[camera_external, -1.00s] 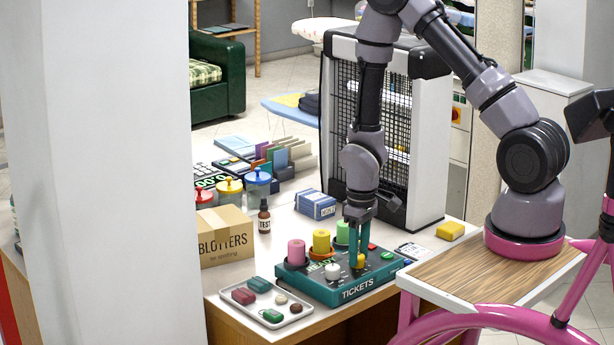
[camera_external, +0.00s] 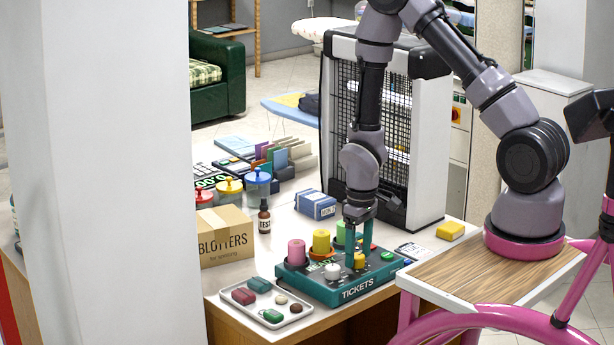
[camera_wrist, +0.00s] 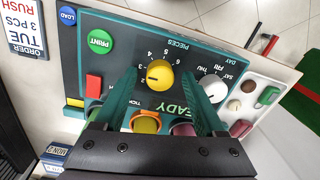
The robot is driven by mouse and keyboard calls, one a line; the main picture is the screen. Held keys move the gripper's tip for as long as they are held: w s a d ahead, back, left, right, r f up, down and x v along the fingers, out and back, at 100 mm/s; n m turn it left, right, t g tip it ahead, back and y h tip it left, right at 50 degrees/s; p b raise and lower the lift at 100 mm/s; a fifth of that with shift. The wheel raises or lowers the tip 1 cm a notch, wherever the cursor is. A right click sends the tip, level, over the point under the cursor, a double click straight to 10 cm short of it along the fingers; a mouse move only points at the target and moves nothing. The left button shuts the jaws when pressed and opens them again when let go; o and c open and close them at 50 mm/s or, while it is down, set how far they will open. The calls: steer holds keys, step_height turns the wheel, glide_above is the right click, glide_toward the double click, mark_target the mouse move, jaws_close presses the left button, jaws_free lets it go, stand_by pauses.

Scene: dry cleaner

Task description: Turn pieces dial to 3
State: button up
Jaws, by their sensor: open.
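The yellow pieces dial (camera_wrist: 160,74) sits on the teal ticket machine (camera_external: 352,292), under the word PIECES and inside a ring of white numbers. Its small dark mark faces the low-number side in the wrist view; I cannot tell exactly which number it meets. The dial also shows in the external view (camera_external: 360,261). My gripper (camera_wrist: 163,68) points down over the machine. Its two teal fingers are apart, one on each side of the dial, with gaps visible in the wrist view. In the external view my gripper (camera_external: 359,257) partly covers the machine's top.
A white day dial (camera_wrist: 214,88) is close beside one finger. Pink (camera_external: 296,252) and yellow (camera_external: 321,241) cylinders stand behind. A tray (camera_external: 290,317) lies left.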

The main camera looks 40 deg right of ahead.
step_height(320, 180, up, 11)
steer(key=shift+d, duration=0.2)
steer(key=shift+f, duration=0.1)
step_height(320, 180, up, 20)
steer(key=m+t, duration=0.3)
glide_above(359, 254)
steer(key=s+d, duration=0.2)
steer(key=d, duration=0.1)
steer(key=s+d+r+m+t+y, duration=0.1)
steer(key=s+r+m+t, duration=0.2)
steer(key=s+r, duration=0.9)
step_height(359, 254, up, 3)
steer(key=shift+s+d+f+t+y, duration=0.1)
steer(key=shift+s+d+t+y, duration=0.15)
steer(key=shift+t, duration=0.35)
